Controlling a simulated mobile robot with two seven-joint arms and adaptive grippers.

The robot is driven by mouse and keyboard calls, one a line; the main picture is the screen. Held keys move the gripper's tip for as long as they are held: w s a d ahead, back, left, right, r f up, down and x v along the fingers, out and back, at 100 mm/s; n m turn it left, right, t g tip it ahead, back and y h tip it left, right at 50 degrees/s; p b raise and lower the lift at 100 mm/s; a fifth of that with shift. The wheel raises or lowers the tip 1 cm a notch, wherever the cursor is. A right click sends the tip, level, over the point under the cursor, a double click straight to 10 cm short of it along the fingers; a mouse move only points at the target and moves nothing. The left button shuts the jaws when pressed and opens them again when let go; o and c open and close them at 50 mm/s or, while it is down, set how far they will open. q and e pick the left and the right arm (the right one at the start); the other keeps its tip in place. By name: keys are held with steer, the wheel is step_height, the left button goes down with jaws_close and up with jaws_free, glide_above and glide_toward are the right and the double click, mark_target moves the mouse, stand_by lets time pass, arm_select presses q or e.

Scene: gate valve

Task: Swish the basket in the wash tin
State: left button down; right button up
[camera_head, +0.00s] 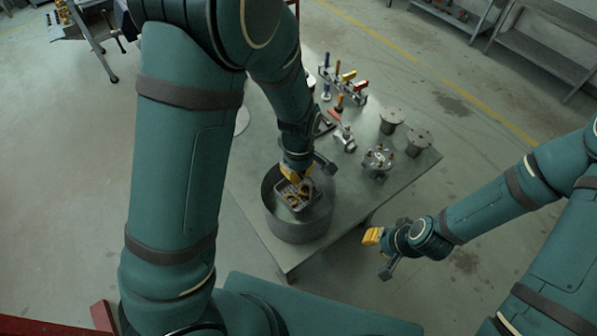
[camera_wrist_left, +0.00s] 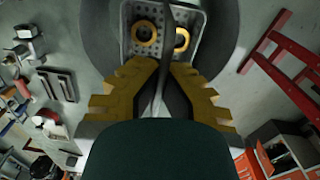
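The wash tin (camera_head: 297,229) is a round grey open tin near the front left of the metal table. The grey perforated basket (camera_head: 312,199) is in the tin's mouth with brass-coloured rings in it; whether it touches the bottom is hidden. It also shows in the left wrist view (camera_wrist_left: 163,47), with two rings visible. My left gripper (camera_head: 297,173) is above the tin. In the wrist view its yellow fingers (camera_wrist_left: 163,64) close on the basket's thin upright handle. My right gripper (camera_head: 372,236) hangs beside the table's right edge, clear of the tin; its finger gap is unclear.
The table (camera_head: 345,190) also holds a valve body (camera_head: 378,159), two grey flanged cylinders (camera_head: 391,120) and a rack of coloured-handled tools (camera_head: 343,86) behind the tin. A red frame (camera_wrist_left: 290,55) stands on the floor. The table's front corner is bare.

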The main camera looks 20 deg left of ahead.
arm_select(q)
steer(key=shift+r+p, duration=0.7)
steer(key=shift+r, duration=2.75)
stand_by(2.3)
steer(key=shift+r, duration=1.5)
steer(key=shift+s, duration=0.1)
